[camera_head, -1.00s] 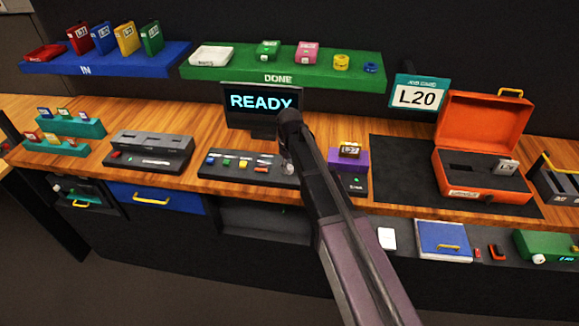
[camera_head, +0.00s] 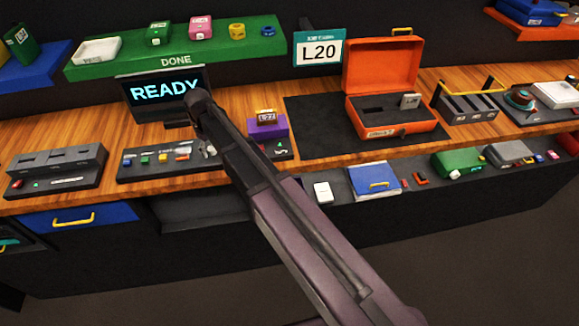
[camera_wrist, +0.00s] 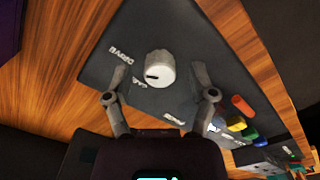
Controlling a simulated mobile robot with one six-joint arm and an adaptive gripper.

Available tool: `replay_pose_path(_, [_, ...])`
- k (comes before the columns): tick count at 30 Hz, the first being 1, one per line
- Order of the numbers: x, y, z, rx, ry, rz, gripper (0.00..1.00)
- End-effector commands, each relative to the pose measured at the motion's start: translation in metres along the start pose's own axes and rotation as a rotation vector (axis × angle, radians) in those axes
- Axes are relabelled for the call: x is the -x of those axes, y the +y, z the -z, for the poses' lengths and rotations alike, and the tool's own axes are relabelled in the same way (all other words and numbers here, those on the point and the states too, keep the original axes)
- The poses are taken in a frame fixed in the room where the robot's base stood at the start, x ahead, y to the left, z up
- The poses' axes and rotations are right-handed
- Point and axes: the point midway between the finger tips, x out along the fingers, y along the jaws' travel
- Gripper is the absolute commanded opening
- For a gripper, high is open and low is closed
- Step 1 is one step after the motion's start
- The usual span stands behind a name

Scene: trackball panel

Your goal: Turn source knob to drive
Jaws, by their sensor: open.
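The source knob (camera_wrist: 160,68) is a round white knob on a dark panel (camera_wrist: 92,74) in the wrist view. Its dark mark points left and slightly down, toward a label that seems to read CARD. A label that looks like DRIVE lies further up and left. My gripper (camera_wrist: 160,95) is open, with one finger at the knob's lower left and one at its lower right. The fingers appear apart from the knob. In the head view the panel (camera_head: 135,168) stands on the wooden counter, and my arm partly covers its right end.
Red, yellow, green and blue pieces (camera_wrist: 236,123) sit on the panel to the knob's lower right. In the head view a READY screen (camera_head: 165,92) stands behind the panel. A purple block (camera_head: 268,128) is close on the right, and an orange case (camera_head: 382,70) stands further right.

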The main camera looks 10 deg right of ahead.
Motion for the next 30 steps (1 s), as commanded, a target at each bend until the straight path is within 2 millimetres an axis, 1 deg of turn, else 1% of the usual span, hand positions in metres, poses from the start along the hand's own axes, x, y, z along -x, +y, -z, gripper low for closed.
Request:
replay_pose_path(8, [0.0000,0.0000,0.0000,0.113,0.000,0.000,0.73])
replay_pose_path(30, [0.0000,-0.0001,0.0000,0.609,0.000,0.000,0.73])
